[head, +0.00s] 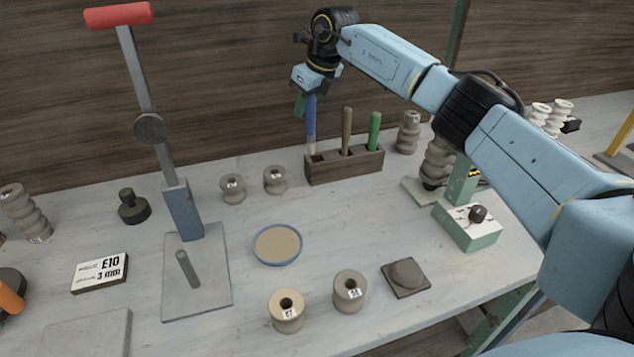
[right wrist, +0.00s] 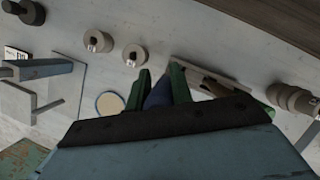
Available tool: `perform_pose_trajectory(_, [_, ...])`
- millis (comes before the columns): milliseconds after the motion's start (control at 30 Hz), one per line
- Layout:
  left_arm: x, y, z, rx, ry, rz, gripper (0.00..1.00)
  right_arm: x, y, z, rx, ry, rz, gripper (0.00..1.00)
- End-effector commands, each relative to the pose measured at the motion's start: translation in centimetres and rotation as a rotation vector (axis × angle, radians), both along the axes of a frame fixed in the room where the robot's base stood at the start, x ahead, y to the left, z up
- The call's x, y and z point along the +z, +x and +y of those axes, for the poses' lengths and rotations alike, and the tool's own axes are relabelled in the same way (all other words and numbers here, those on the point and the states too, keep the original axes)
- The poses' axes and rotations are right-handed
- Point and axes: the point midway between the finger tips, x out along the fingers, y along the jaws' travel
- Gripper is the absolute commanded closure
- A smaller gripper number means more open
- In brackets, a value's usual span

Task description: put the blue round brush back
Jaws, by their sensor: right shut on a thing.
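The blue round brush (head: 310,118) hangs upright, handle up, with its pale end down at the left slot of the wooden block holder (head: 345,171). I cannot tell whether its tip is inside the slot or just above it. My right gripper (head: 305,103) is shut on the upper part of the brush. In the right wrist view the blue handle (right wrist: 158,94) shows between the green fingers. A brown-handled tool (head: 347,130) and a green-handled tool (head: 374,131) stand in the other slots. My left gripper is not in view.
A ribbed clay stack (head: 408,133) stands right of the holder, and two clay spools (head: 275,180) stand left of it. A blue-rimmed dish (head: 278,245) lies in front. A red-handled lever press (head: 183,210) stands at the left. The wooden wall (head: 230,80) is close behind.

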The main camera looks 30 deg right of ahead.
Motion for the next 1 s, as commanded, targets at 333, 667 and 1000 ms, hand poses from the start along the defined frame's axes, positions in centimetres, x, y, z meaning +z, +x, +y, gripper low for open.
perform_pose_trajectory(333, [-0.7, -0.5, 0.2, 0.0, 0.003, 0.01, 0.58, -1.2, 1.0, -2.8, -0.311, 0.001, 0.005, 1.0])
perform_pose_trajectory(667, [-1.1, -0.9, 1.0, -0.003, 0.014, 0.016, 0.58, -6.0, 1.1, -2.8, -0.311, 0.002, 0.002, 1.0])
perform_pose_trajectory(1000, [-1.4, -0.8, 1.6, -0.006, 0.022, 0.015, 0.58, -9.8, 1.0, -2.8, -0.31, 0.003, 0.003, 1.0])
